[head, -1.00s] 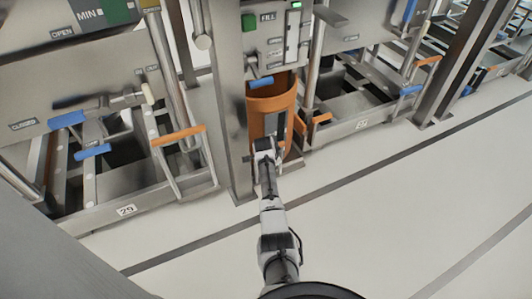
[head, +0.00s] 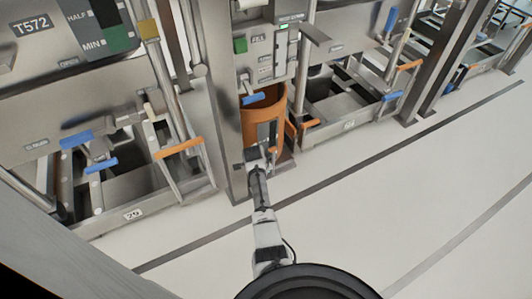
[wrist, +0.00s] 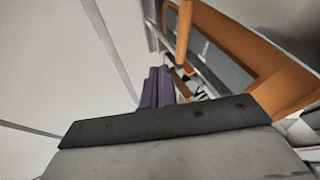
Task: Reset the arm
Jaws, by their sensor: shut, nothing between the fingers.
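My arm reaches forward in the head view. My gripper (head: 255,156) is at the front lower left of the orange bin (head: 268,106), overlapping its lower part in the picture. In the wrist view the purple fingers (wrist: 157,88) are together with nothing between them. The orange bin's wall and handle (wrist: 268,88) fill the right side of that view, beside the fingers. I cannot tell whether the gripper touches the bin.
A steel column (head: 226,130) stands left of the bin. Steel machine frames with orange handles (head: 178,149) and blue handles (head: 100,164) stand on both sides. The pale floor (head: 400,190) at the right is open, crossed by dark stripes.

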